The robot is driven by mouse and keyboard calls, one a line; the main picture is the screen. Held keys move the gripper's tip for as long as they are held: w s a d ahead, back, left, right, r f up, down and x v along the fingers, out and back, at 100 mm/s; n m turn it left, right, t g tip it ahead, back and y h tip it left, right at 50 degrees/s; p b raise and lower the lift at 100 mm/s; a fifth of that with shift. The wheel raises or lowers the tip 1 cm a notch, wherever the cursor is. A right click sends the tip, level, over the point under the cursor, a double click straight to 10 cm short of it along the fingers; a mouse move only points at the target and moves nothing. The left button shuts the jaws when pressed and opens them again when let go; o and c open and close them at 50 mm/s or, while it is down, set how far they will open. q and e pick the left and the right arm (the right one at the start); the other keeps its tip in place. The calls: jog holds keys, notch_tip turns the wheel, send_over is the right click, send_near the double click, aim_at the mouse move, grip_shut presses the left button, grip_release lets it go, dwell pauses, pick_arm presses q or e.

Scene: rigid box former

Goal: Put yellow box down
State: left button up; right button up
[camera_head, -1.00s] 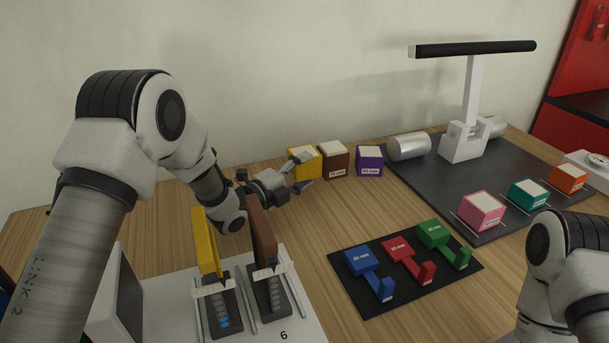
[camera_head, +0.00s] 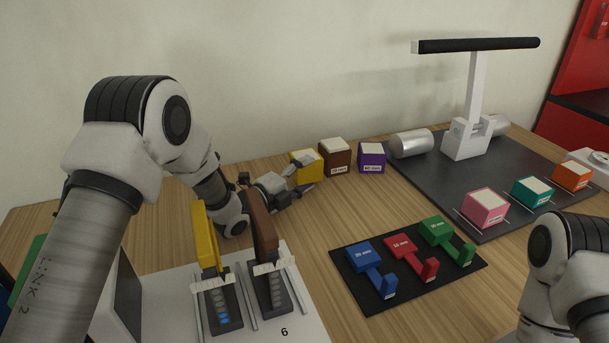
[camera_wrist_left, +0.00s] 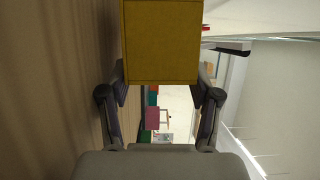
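The yellow box (camera_head: 305,170), with a pale top, is at the back of the table, left of the brown box (camera_head: 336,160). My left gripper (camera_head: 308,175) reaches it from the left, one finger over the other, and is shut on it. In the left wrist view the yellow box (camera_wrist_left: 162,45) fills the gap between the fingertips, which meet its two sides. Whether its underside touches the table is hidden. My right gripper is out of view; only part of my right arm shows at the lower right.
A purple box (camera_head: 372,158) stands right of the brown one. A dark mat (camera_head: 420,178) holds pink, teal and orange boxes and a white stand. A black tray (camera_head: 350,283) has blue, red and green pieces. Yellow and brown upright pieces stand on a white board in front.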

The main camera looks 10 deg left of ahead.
pick_arm(q)
jog(key=shift+f, duration=0.1)
jog(key=shift+r+p, duration=0.35)
jog(key=shift+p, duration=0.15)
jog(key=shift+s+a+r, duration=0.15)
jog(key=shift+s+r, duration=0.05)
jog(key=v, duration=1.1)
jog(key=shift+s+a+b, duration=0.1)
jog(key=shift+b, duration=0.2)
jog(key=shift+s, duration=0.15)
jog(key=shift+r, duration=0.1)
